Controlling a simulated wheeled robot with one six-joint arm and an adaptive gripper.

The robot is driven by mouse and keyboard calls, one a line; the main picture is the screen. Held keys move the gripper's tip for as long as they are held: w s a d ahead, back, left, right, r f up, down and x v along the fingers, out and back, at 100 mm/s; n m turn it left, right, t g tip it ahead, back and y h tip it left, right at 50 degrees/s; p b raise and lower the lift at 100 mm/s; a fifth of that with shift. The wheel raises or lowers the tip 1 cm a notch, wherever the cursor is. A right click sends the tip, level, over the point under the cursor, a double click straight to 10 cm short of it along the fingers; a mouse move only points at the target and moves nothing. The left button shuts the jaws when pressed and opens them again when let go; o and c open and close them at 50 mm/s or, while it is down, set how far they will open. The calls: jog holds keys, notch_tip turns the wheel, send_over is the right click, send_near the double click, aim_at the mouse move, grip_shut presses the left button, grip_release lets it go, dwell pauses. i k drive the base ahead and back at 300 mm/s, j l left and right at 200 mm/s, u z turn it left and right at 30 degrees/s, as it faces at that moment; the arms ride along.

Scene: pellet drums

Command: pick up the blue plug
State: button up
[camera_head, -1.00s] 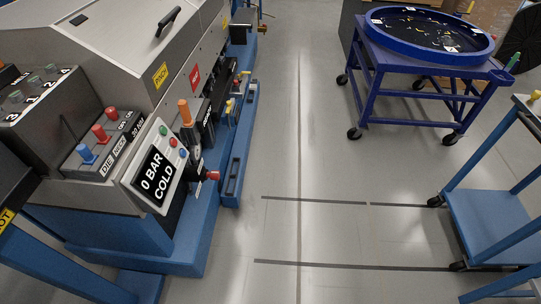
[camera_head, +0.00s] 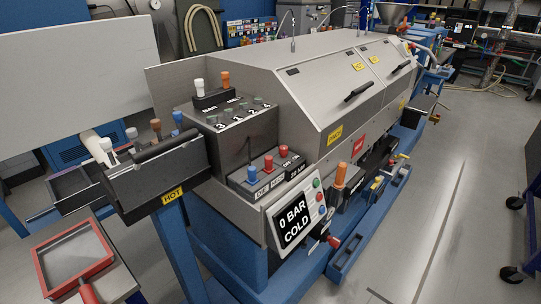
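Two blue pieces could be the blue plug. One blue peg (camera_head: 252,175) stands upright on the dark labelled box (camera_head: 238,183) at the machine's near end, beside two red pegs (camera_head: 268,161). Another blue-topped piece (camera_head: 178,118) stands at the right end of the dark tray marked HOT (camera_head: 128,200), in a row with brown, light blue and white ones. I cannot tell which one the task means. My gripper is not in view.
The large grey machine (camera_head: 300,75) fills the middle. Its panel (camera_head: 295,222) reads 0 BAR COLD. A red-framed tray (camera_head: 75,287) is at the lower left. Clear floor (camera_head: 440,210) lies to the right, with a dark wheeled frame (camera_head: 520,235) at the edge.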

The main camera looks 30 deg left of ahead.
aim_at(252, 180)
jog(key=u, duration=1.1)
